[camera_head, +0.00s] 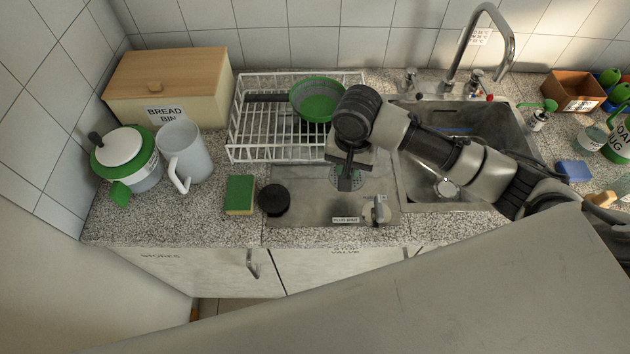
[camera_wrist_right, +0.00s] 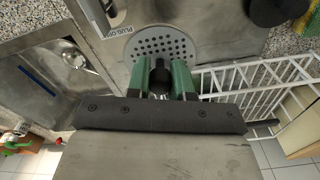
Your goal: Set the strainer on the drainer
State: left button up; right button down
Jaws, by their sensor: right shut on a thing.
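The strainer looks to be a round perforated metal disc (camera_wrist_right: 150,40), lying over the flat metal drainer (camera_head: 300,205); it shows partly behind my right gripper in the head view (camera_head: 334,180). My right gripper (camera_head: 345,184) reaches down over it from the right. In the wrist view its green-padded fingers (camera_wrist_right: 162,80) are closed on a dark knob (camera_wrist_right: 160,70) in front of the disc. The fingers hide part of the disc, and I cannot tell whether it touches the metal. My left gripper is not in view.
A white wire rack (camera_head: 262,150) holding a green pan (camera_head: 318,98) stands behind left. A black round piece (camera_head: 273,199) and a green sponge (camera_head: 240,195) lie left. A grey valve handle (camera_head: 380,209) stands front right. The sink (camera_head: 470,125) is right.

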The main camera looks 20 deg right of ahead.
jog(key=a+f, duration=0.1)
jog(key=a, duration=0.1)
jog(key=w+a+f, duration=0.1)
jog(key=a+f+p, duration=0.1)
jog(key=a, duration=0.1)
jog(key=shift+w+a, duration=0.3)
jog(key=shift+w, duration=0.1)
notch_tip(320, 180, down, 4)
jog(key=shift+r+p, duration=0.1)
jog(key=shift+p, duration=0.4)
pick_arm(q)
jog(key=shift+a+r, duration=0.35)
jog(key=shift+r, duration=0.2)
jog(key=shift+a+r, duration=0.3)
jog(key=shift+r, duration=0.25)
pick_arm(e)
jog(key=shift+f, duration=0.25)
jog(key=c, duration=1)
grip_release()
jog(key=shift+f, duration=0.1)
pick_arm(q)
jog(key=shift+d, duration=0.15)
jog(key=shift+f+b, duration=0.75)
jog(key=shift+b, duration=0.05)
pick_arm(e)
notch_tip(320, 180, up, 12)
